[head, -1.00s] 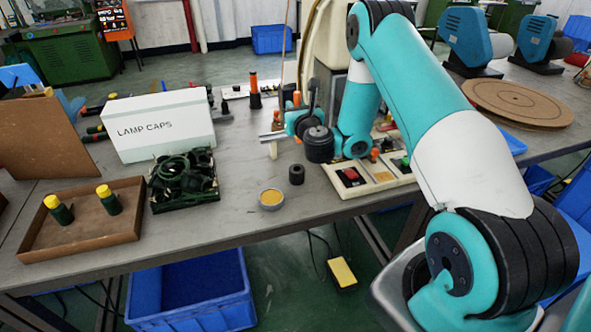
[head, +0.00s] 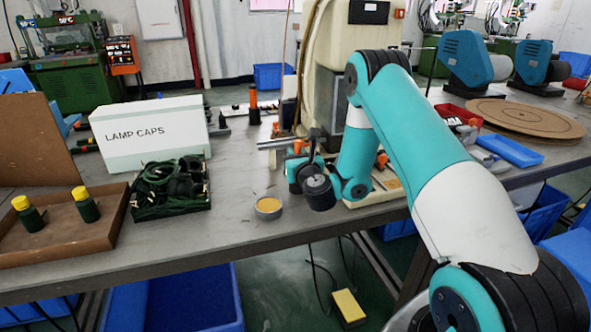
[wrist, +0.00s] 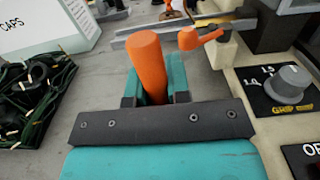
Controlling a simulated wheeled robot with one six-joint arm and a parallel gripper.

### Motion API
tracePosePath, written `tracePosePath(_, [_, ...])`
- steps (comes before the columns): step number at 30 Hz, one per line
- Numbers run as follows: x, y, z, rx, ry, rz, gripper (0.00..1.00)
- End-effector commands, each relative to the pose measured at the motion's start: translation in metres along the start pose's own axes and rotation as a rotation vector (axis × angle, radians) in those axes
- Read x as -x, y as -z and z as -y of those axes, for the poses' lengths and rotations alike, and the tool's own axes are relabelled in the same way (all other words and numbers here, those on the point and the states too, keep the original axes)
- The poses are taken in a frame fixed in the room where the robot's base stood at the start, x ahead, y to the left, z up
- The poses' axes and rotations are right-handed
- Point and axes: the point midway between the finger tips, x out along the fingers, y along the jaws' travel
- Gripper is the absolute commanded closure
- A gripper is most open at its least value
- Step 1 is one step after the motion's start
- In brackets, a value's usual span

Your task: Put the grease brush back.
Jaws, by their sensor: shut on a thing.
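My gripper (wrist: 155,90) is shut on an upright orange handle in the wrist view, which I take to be the grease brush (wrist: 148,62). The handle rises above the jaws; its lower end and any bristles are hidden behind the gripper body. In the head view my wrist hangs low over the bench, and the jaws are mostly hidden there. A small round tin of yellow grease (head: 268,207) stands open on the bench, in front and to the left of my wrist.
A box marked LAMP CAPS (head: 150,133), a dark crate of cables (head: 168,190) and a brown tray (head: 75,243) with yellow-capped bottles stand left. A control panel with a grey knob (wrist: 288,82) is close right of my gripper. Metal bars (wrist: 180,28) lie beyond.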

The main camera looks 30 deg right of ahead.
Motion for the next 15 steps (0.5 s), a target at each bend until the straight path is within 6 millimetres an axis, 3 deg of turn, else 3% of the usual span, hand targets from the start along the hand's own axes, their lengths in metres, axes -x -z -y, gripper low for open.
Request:
tracePosePath(1, [0.0001, 0.0145, -0.0002, -0.001, 0.0, 0.001, 1.0])
tracePosePath(3, [0.0001, 0.0183, -0.0002, 0.0, 0.0, 0.001, 1.0])
tracePosePath(15, [0.0002, 0.0207, -0.0001, -0.001, 0.0, 0.0, 1.0])
